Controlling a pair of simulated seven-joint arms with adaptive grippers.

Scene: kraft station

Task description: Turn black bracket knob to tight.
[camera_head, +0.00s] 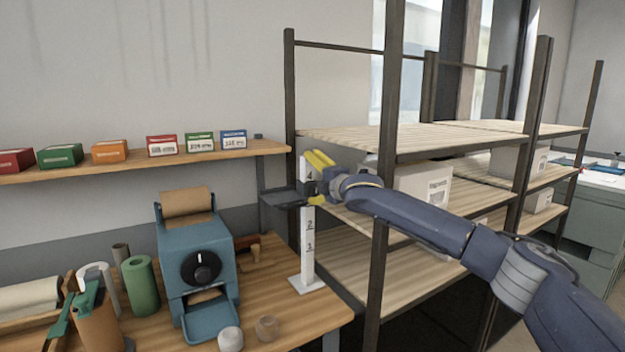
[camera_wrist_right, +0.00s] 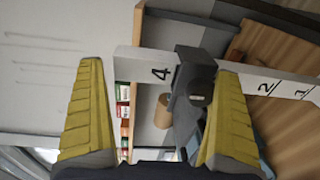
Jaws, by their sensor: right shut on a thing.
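The white post (camera_head: 307,245) with printed numbers stands upright on the bench near its right end. The black bracket (camera_head: 284,197) sits high on the post and sticks out to the left. My right gripper (camera_head: 319,180) comes in from the right, with its yellow fingers at the bracket's height on the post. In the right wrist view the bracket (camera_wrist_right: 196,85) and the post's end marked 4 (camera_wrist_right: 148,66) show between the yellow fingers. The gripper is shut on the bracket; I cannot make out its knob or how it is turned. My left gripper is not in view.
A blue dispenser (camera_head: 181,246) with a black dial stands left of the post. A green roll (camera_head: 141,287) and two small round pieces are on the bench. Small boxes line the wall shelf (camera_head: 226,156). A shelf rack's dark upright (camera_head: 379,250) stands close to my right arm.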

